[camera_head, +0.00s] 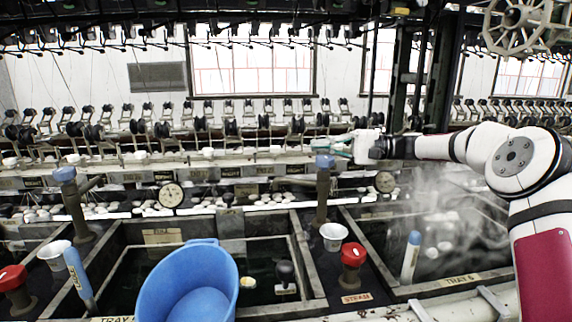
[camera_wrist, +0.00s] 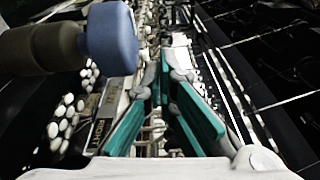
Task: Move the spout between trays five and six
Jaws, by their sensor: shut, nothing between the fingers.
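The spout post (camera_head: 322,196) stands upright between the basin marked tray 5 and the basin marked tray 6 (camera_head: 459,281). It is a dull grey-brown pipe with a blue cap (camera_head: 324,161). My gripper (camera_head: 326,146) is just above and beside the cap in the head view, with its teal fingers shut and empty. In the wrist view the blue cap (camera_wrist: 112,38) and the brown pipe (camera_wrist: 40,48) lie to the left of my fingers (camera_wrist: 167,90), with no clear contact.
A similar blue-capped post (camera_head: 73,202) stands at the left. A blue tub (camera_head: 190,280) sits at tray 5. Red-topped valves (camera_head: 352,254) (camera_head: 12,278), a white cup (camera_head: 333,233) and a blue-topped stick (camera_head: 411,256) stand nearby. Steam rises over tray 6. Reeling machinery runs behind.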

